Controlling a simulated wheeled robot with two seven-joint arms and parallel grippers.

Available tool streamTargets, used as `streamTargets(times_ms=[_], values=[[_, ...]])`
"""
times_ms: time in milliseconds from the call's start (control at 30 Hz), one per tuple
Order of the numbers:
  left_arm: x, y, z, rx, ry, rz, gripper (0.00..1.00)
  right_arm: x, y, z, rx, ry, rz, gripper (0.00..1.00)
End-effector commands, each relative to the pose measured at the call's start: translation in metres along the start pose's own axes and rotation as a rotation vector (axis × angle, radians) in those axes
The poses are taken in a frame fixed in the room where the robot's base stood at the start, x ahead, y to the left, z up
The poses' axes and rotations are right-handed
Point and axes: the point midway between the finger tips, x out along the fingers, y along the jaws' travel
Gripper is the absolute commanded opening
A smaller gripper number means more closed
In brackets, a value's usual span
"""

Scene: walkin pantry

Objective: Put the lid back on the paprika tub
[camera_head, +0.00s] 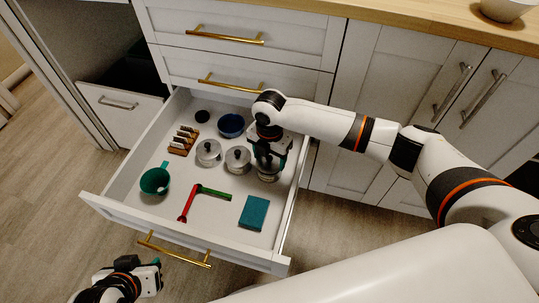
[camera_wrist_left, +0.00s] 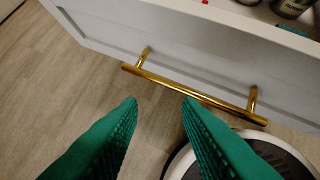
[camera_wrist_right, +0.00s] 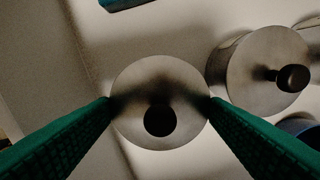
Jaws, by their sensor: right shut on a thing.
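A metal lid with a black knob (camera_wrist_right: 160,88) lies between the green fingers of my right gripper (camera_head: 268,160), which is shut on its rim. A metal tub (camera_head: 268,177) is directly under that gripper in the open drawer; I cannot tell whether the lid rests on it or hovers just above.
Two more lidded metal tubs (camera_head: 208,150) (camera_head: 238,157) stand left of the right gripper.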

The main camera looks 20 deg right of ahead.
Motion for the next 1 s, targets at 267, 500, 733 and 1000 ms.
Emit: streamTargets(times_ms=[267,500,733,1000], values=[[-0.002,0.001,-0.006,-0.001,0.03,0.001,0.32,0.0,0.0,0.0,0.0,0.0,0.0,0.47],[-0.003,0.001,-0.011,-0.002,0.057,0.002,0.32,0.001,0.0,0.0,0.0,0.0,0.0,0.47],[-0.004,0.001,-0.017,-0.003,0.086,0.002,0.32,0.001,0.0,0.0,0.0,0.0,0.0,0.47],[-0.006,0.002,-0.021,-0.004,0.111,0.004,0.32,0.002,0.0,0.0,0.0,0.0,0.0,0.47]])
